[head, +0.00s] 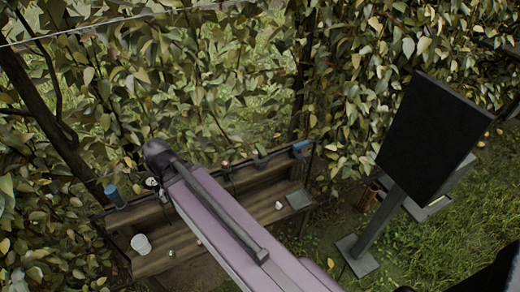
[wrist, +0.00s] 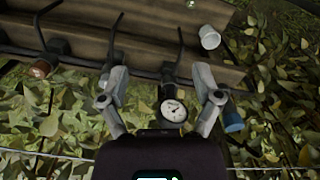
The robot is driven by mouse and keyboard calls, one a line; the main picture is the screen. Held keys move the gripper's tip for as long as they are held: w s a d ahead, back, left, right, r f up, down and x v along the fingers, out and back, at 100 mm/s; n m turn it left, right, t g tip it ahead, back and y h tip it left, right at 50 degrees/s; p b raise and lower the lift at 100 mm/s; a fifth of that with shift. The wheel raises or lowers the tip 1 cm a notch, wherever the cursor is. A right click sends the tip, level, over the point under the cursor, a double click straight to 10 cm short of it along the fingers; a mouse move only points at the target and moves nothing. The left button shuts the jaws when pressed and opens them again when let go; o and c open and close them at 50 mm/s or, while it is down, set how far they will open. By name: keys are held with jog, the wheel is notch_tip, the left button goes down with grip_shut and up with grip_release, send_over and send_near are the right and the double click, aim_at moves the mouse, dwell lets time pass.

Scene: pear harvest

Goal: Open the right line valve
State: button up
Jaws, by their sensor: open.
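In the wrist view my gripper (wrist: 160,88) is open, with its two grey fingers spread apart and nothing held between them. A round white dial gauge (wrist: 173,110) shows between and below the fingertips. Three dark pipe fittings with lever-like handles lie along the wooden rack: one right of centre (wrist: 180,45), one beside the left finger (wrist: 113,42) and one at the far left (wrist: 45,22). I cannot tell which is the right line valve or its setting. In the head view my arm hides the gripper and part of this row.
The wooden rack (head: 180,252) holds a white cup (head: 141,244); blue cylinders stand at its left (head: 113,195) and right (head: 300,146). The left one shows beside my right finger in the wrist view (wrist: 233,115). A black panel (head: 432,135) stands right. Leafy branches (head: 220,70) crowd the back.

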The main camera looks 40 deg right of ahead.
jog(key=shift+c, duration=0.2)
dwell(0.3)
jog(key=c, duration=0.3)
